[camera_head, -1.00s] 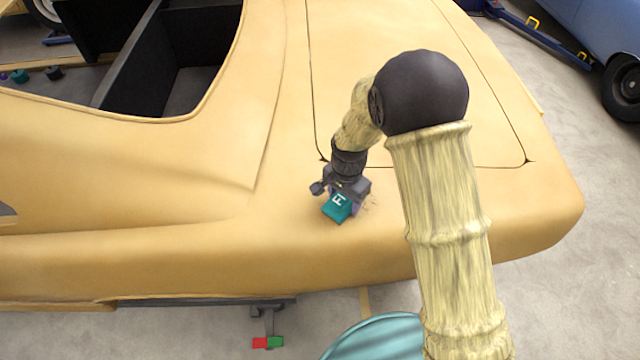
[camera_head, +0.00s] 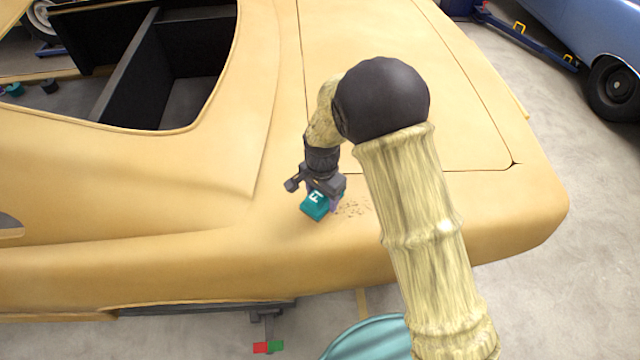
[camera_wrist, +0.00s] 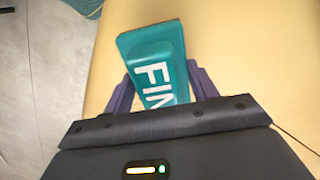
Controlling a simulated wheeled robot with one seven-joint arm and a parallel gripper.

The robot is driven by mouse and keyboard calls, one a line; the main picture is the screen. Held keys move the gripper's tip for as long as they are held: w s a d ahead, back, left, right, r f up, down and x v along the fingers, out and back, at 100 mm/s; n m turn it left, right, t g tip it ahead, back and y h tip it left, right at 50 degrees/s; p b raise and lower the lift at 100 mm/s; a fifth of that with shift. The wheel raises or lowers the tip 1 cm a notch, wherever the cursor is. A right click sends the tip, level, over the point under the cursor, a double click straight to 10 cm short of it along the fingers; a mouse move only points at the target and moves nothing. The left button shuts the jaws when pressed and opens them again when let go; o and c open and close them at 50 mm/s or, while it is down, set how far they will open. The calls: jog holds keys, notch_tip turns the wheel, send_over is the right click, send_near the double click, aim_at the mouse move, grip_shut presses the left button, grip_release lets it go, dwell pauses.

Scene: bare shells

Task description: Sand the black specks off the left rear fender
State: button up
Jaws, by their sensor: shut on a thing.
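My gripper (camera_head: 326,200) is shut on a teal sanding block (camera_head: 314,206) with white letters on it. The letters "FIN" show in the wrist view, where the block (camera_wrist: 155,52) sits between the two purple fingers. The block is at the tan rear fender (camera_head: 250,235); I cannot tell whether it presses on the surface. A patch of small black specks (camera_head: 354,208) shows on the fender just right of the block. My gripper and arm may hide some of the specks. No specks show in the wrist view.
The open cabin (camera_head: 190,70) with dark panels lies at the upper left. A blue car (camera_head: 560,30) stands at the upper right. A red and green piece (camera_head: 268,347) is below the body edge. A teal rounded thing (camera_head: 365,338) is at the bottom.

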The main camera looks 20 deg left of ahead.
jog(key=shift+w+r+p, duration=0.1)
jog(key=shift+r+p, duration=0.75)
jog(key=shift+r, duration=0.7)
jog(key=shift+s+r, duration=0.15)
jog(key=shift+s, duration=0.2)
jog(key=shift+w, duration=0.2)
